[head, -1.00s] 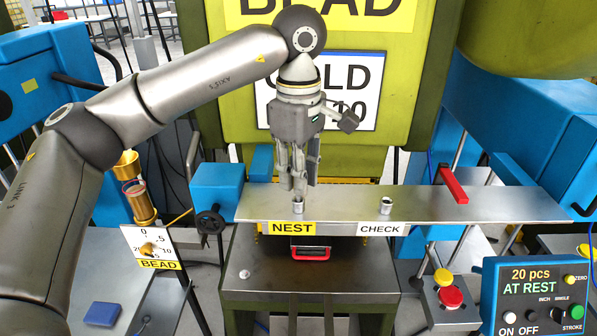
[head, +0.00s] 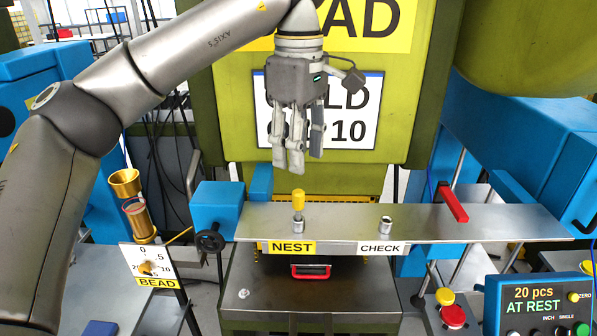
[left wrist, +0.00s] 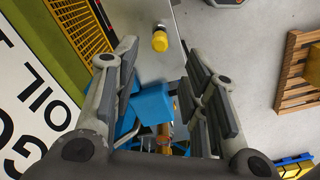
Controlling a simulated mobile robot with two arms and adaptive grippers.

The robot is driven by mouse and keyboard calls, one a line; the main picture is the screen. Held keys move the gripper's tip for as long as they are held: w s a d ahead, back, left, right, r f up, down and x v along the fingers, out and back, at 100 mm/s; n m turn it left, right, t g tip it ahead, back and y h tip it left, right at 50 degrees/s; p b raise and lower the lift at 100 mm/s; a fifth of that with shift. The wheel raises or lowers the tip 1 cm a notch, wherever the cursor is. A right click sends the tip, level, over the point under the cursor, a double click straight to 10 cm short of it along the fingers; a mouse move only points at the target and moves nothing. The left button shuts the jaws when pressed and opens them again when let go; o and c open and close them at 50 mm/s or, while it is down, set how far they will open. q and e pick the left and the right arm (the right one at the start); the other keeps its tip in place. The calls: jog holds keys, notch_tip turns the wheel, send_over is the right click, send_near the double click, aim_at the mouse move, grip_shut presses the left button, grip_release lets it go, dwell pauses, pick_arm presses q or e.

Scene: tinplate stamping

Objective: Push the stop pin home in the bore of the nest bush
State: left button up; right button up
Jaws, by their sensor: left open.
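The stop pin (head: 298,200) has a yellow head and stands upright in the nest bush (head: 298,228), a small metal bush on the steel plate behind the NEST label. A length of its grey shank shows between the yellow head and the bush. The yellow head also shows in the left wrist view (left wrist: 160,41), beyond the fingers. My left gripper (head: 291,170) is open and empty, above the pin and slightly to its left, apart from it. My right gripper is out of view.
A second metal bush (head: 385,225) stands behind the CHECK label. A red bar (head: 453,204) lies across the plate (head: 490,222) at the right. A blue block with a handwheel (head: 210,242) is at the plate's left end. The green press (head: 400,120) rises behind.

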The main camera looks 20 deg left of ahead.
pick_arm(q)
jog(key=shift+r, duration=1.65)
